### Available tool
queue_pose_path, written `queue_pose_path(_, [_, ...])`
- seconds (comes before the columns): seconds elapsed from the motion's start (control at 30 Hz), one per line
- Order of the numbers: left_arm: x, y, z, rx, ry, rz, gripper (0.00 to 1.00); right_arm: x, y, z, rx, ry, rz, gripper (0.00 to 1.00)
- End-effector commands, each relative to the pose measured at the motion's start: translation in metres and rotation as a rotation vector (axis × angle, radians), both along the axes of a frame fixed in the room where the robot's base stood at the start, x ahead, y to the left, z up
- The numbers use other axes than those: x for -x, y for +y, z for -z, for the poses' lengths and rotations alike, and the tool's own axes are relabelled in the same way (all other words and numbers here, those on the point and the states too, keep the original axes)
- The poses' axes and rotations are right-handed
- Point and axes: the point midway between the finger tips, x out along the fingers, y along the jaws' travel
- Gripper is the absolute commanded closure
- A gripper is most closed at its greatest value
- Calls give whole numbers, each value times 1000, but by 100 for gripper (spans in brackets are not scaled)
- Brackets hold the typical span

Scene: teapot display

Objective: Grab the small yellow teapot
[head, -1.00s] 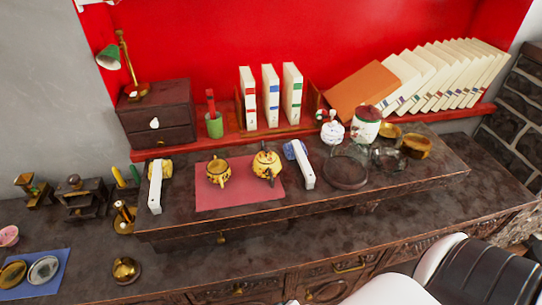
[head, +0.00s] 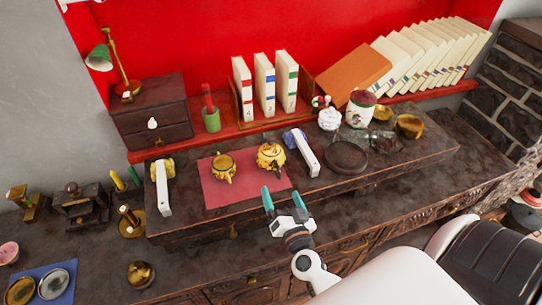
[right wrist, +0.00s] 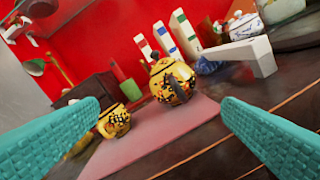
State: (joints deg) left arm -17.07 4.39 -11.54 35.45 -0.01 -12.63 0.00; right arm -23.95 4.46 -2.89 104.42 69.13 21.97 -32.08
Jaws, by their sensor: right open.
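The small yellow teapot (head: 270,156), dark-patterned with a lid, stands upright on a red mat (head: 219,196) on the raised wooden shelf. In the right wrist view the teapot (right wrist: 174,80) shows ahead, between the fingers in the picture, with its dark spout toward the camera. A smaller yellow pot or cup (head: 223,168) stands left of it and also shows in the right wrist view (right wrist: 114,122). My right gripper (head: 283,195) is open and empty, in front of the teapot and apart from it. My left gripper is not in view.
White bar-like objects (head: 163,188) (head: 306,153) flank the mat. To the right stand a white pot (head: 329,119), a jar (head: 360,108) and a round dark dish (head: 346,157). Books (head: 264,83) stand behind. The mat's front part is clear.

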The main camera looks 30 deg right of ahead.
Motion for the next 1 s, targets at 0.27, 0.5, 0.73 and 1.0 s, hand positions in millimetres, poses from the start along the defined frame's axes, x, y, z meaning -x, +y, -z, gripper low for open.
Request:
queue_pose_path(0.27, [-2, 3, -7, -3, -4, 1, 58, -23, -23, -5, -13, -16, 66, 12])
queue_pose_path(0.5, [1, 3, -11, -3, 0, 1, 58, -57, -34, -2, -15, -15, 62, 12])
queue_pose_path(0.73, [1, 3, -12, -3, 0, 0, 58, -73, -43, -1, -13, -15, 62, 12])
queue_pose_path(1.0, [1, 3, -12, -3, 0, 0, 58, -106, -59, 1, -14, -15, 62, 12])
